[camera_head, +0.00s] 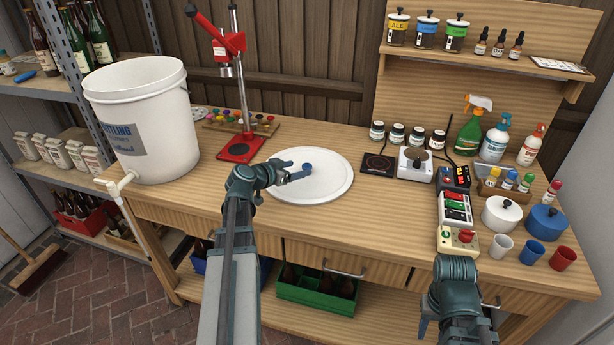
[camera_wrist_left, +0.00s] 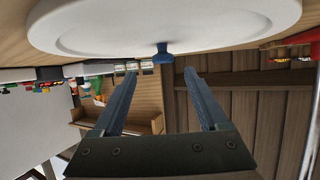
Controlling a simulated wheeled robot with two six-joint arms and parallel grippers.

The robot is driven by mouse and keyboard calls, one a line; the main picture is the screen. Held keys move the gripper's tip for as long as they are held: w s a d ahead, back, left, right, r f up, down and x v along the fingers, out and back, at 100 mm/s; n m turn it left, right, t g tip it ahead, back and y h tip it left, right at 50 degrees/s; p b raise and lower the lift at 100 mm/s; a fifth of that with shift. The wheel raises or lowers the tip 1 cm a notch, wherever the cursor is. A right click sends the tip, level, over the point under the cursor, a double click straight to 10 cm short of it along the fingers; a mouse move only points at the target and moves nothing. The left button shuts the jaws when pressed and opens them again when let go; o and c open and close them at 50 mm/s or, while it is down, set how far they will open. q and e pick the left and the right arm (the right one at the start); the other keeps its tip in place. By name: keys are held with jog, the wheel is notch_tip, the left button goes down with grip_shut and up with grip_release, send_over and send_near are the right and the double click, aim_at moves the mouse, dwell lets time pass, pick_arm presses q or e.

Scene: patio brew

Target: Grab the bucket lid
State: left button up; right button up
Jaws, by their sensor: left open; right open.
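The bucket lid (camera_head: 325,184) is a white round disc with a raised rim, lying flat on the wooden bench. A small blue knob (camera_head: 307,168) shows near its middle. My left gripper (camera_head: 296,175) is at the lid's left part in the head view, close to the knob. In the left wrist view its two fingers (camera_wrist_left: 160,84) are spread and empty, with the lid (camera_wrist_left: 100,25) and the blue knob (camera_wrist_left: 162,50) beyond the tips. The knob is not between the fingers. My right arm (camera_head: 456,290) is at the bench's front right; its fingertips are mostly hidden.
The white bottling bucket (camera_head: 145,120) stands at the left of the bench (camera_head: 380,225). Scales, switch boxes, cups and a blue pot (camera_head: 545,222) crowd the right. Bench surface around the lid's front is clear.

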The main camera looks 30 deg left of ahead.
aim_at(305, 167)
pick_arm(q)
jog(key=shift+a+b+x, duration=0.15)
jog(key=shift+b+x, duration=0.4)
jog(key=shift+x, duration=0.65)
jog(key=shift+a+b+x, duration=0.2)
jog(key=shift+b+x, duration=0.3)
jog(key=shift+x, duration=0.75)
jog(key=shift+w+f, duration=0.2)
jog(key=shift+d+r, duration=0.1)
grip_shut()
